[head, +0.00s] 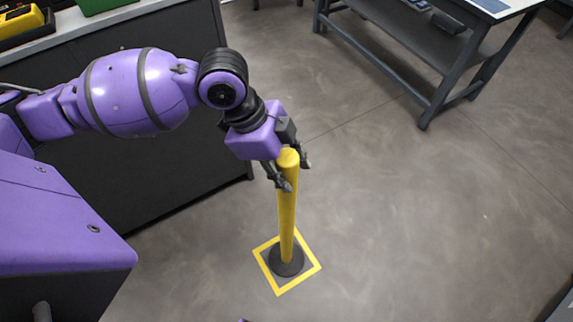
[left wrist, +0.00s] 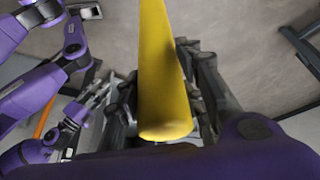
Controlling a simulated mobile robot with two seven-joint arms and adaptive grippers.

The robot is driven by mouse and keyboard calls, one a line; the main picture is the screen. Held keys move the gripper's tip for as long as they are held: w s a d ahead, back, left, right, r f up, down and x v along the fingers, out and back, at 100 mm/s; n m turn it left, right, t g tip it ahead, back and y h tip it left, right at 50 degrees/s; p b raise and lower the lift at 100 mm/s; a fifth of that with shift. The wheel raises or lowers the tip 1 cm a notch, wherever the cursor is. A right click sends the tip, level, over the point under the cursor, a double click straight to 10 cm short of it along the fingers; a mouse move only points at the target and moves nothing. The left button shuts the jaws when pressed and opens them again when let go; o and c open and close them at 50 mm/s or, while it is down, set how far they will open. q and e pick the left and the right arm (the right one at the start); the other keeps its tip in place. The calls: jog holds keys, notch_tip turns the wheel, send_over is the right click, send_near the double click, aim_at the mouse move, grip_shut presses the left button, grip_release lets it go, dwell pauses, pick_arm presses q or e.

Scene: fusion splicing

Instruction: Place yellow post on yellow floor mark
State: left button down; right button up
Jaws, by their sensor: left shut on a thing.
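The yellow post (head: 287,215) stands about upright with a round black base (head: 286,268). The base appears within the yellow square floor mark (head: 309,277); I cannot tell for sure whether it touches the floor. My left gripper (head: 291,174) is shut on the post near its top, with a finger on either side. In the left wrist view the post (left wrist: 163,75) runs between the fingers of my left gripper (left wrist: 165,95). My right gripper (left wrist: 90,103) shows small at the left of that view, clear of the post; its jaw state is unclear.
A dark cabinet (head: 165,180) with a light top stands at the left, behind my left arm. A grey-framed table (head: 440,55) stands at the upper right. The floor (head: 420,220) right of the mark is clear.

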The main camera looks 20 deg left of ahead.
pick_arm(q)
jog(key=shift+w+d+r, duration=0.1)
jog(key=shift+r, duration=0.05)
jog(key=c, duration=1.6)
grip_release()
jog(key=shift+f, duration=0.2)
jog(key=o, duration=0.4)
jog(key=shift+o, duration=0.2)
pick_arm(e)
jog(key=shift+w+r, duration=0.1)
jog(key=shift+w, duration=0.3)
pick_arm(q)
jog(key=p+v, duration=0.1)
jog(key=v, duration=1.1)
jog(key=shift+p, duration=0.4)
pick_arm(e)
jog(key=shift+s+d+r, duration=0.15)
jog(key=shift+r, duration=0.65)
pick_arm(q)
jog(key=shift+r, duration=0.1)
